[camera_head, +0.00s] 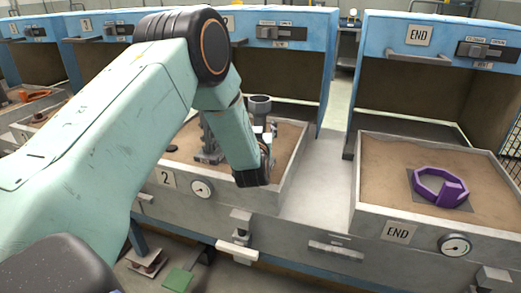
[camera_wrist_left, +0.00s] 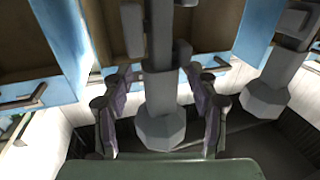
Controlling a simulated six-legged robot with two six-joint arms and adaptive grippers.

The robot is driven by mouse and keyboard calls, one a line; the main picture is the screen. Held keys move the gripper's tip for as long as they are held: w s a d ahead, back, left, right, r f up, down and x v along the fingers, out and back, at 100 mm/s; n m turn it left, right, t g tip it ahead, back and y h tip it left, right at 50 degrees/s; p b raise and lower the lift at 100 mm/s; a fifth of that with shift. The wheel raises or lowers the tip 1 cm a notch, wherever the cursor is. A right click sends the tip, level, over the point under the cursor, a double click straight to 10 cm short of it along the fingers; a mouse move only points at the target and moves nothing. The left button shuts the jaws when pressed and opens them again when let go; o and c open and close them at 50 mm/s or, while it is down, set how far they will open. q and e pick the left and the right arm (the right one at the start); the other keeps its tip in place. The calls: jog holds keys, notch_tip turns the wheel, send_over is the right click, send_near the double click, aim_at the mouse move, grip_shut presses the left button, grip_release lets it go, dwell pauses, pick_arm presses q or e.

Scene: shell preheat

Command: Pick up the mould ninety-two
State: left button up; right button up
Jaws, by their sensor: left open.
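Two grey moulds stand in the sand of the tray marked 2 (camera_head: 287,180). One grey mould (camera_head: 208,145) shows left of my forearm; a cup-shaped grey top (camera_head: 259,104) shows behind my wrist. No number ninety-two is readable on either. My left gripper (camera_head: 267,150) is over this tray, mostly hidden by my own wrist. In the left wrist view its open fingers (camera_wrist_left: 160,112) are on either side of a grey post with a faceted end (camera_wrist_left: 160,128), with gaps beside it. A second similar grey piece (camera_wrist_left: 270,95) stands to the right. My right gripper is not in view.
A purple ring-shaped piece (camera_head: 440,187) lies on a dark plate in the END tray (camera_head: 397,232) at right. Blue-fronted ovens (camera_head: 440,40) stand behind the trays. A gap separates the two trays. An orange piece (camera_head: 35,95) lies at far left.

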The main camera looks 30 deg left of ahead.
pick_arm(q)
jog(key=shift+w+a, duration=0.25)
jog(key=shift+w, duration=0.05)
jog(key=shift+d, duration=0.1)
jog(key=shift+c, duration=0.2)
jog(key=shift+c, duration=0.7)
jog(key=c, duration=0.4)
grip_shut()
jog(key=shift+r, duration=0.1)
